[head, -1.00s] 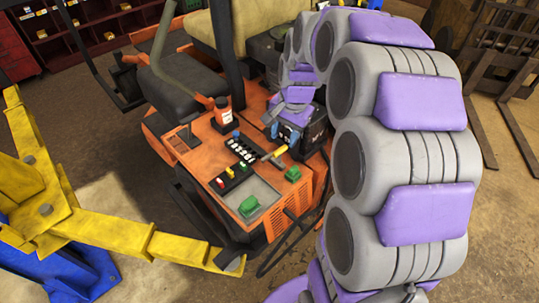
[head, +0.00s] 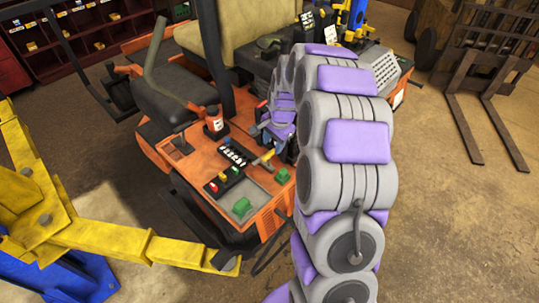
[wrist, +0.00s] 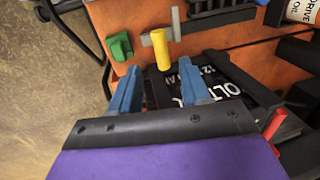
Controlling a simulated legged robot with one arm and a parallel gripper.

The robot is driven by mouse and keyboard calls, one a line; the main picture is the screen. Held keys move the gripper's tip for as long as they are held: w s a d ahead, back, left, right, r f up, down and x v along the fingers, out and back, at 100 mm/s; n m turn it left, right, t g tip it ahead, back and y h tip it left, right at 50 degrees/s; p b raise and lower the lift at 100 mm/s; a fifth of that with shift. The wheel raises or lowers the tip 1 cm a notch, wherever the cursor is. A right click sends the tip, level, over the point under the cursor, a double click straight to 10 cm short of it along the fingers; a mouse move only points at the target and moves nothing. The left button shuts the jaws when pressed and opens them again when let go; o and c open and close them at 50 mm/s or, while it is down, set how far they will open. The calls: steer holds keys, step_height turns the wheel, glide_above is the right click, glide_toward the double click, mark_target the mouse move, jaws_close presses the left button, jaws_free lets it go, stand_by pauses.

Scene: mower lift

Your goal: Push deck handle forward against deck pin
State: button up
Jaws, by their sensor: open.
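The deck handle, a yellow grip (wrist: 161,48) on a grey bar, lies just beyond and between my fingertips in the wrist view. It also shows in the head view as a small yellow lever (head: 263,158) on the mower's orange panel. My gripper (wrist: 160,67) is open, with its two blue fingers apart on either side of the line to the yellow grip; nothing is held. In the head view my gripper is largely hidden by my arm beside the handle. I cannot make out the deck pin for certain.
A green knob (wrist: 121,47) is left of the handle in the wrist view. A black battery-like box (wrist: 245,85) with white lettering lies below right. In the head view, a yellow lift arm (head: 110,238) is at left and forklift forks (head: 485,120) are at right.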

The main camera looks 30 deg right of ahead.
mark_target(268, 154)
steer(key=f, duration=0.4)
steer(key=w+a+f, duration=0.1)
steer(key=f, duration=0.1)
steer(key=shift+a, duration=0.1)
steer(key=shift+w+f, duration=0.25)
steer(key=shift+f, duration=0.65)
steer(key=shift+d, duration=0.2)
steer(key=shift+c, duration=0.4)
steer(key=shift+a, duration=0.1)
jaws_close()
